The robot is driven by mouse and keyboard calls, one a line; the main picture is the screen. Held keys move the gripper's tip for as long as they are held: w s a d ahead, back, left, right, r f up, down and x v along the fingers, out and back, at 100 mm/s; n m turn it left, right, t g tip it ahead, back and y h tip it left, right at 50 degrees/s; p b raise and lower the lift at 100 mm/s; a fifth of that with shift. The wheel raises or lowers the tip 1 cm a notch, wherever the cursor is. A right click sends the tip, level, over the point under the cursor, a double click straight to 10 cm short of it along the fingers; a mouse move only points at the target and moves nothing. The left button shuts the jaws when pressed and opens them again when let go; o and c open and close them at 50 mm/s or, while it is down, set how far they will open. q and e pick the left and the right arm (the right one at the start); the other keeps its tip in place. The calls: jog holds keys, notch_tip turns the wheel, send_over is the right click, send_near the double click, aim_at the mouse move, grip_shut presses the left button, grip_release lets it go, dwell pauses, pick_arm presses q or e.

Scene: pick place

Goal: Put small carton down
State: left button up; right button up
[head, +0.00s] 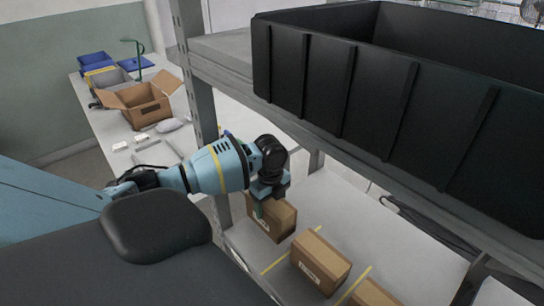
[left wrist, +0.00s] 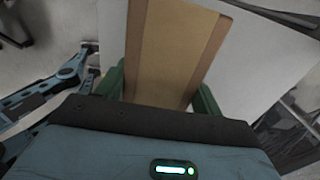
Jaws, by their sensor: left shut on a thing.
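A small brown carton (head: 273,217) is at my left gripper (head: 268,205) on the lower shelf level, at the left of a row of cartons. In the left wrist view the carton (left wrist: 175,50) lies between the two green fingers of my left gripper (left wrist: 158,90), which is shut on it. The carton appears at or just above the shelf surface; I cannot tell if its underside touches. My right gripper is not in view.
Other cartons stand to the right on the lower shelf (head: 410,260): one in the middle (head: 320,262) and one at the bottom edge (head: 372,293). Yellow lines divide the shelf. A large black bin (head: 340,85) sits above. A metal post (head: 198,90) stands left of my gripper.

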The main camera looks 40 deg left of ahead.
pick_arm(q)
jog(key=shift+w+f, duration=0.2)
jog(key=shift+w, duration=0.2)
jog(key=shift+f, duration=1.55)
jog(key=shift+f, duration=0.15)
jog(key=o, duration=1.3)
